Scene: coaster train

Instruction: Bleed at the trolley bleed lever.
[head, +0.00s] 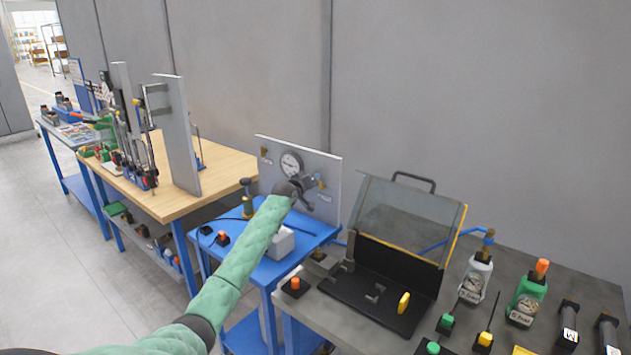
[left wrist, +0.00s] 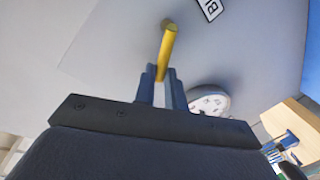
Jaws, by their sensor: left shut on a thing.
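The bleed lever is a yellow rod (left wrist: 168,42) in the left wrist view, standing out from a pale panel (left wrist: 110,45). My left gripper (left wrist: 162,80) is shut on its near end, with one dark finger on each side. A partly cut-off label (left wrist: 211,8) starting "Bl" is beside the lever. In the head view my left gripper (head: 308,200) is at the front of the upright grey panel (head: 258,175), below and right of a round gauge (head: 291,164). The gripper hides part of the panel there. My right gripper is in neither view.
The panel stands on a blue trolley (head: 270,268) with a white block (head: 281,243) on it. To the right, a grey bench (head: 570,285) holds an open black case (head: 375,295), green and white bottles and small tools. A wooden-topped bench (head: 205,190) stands left.

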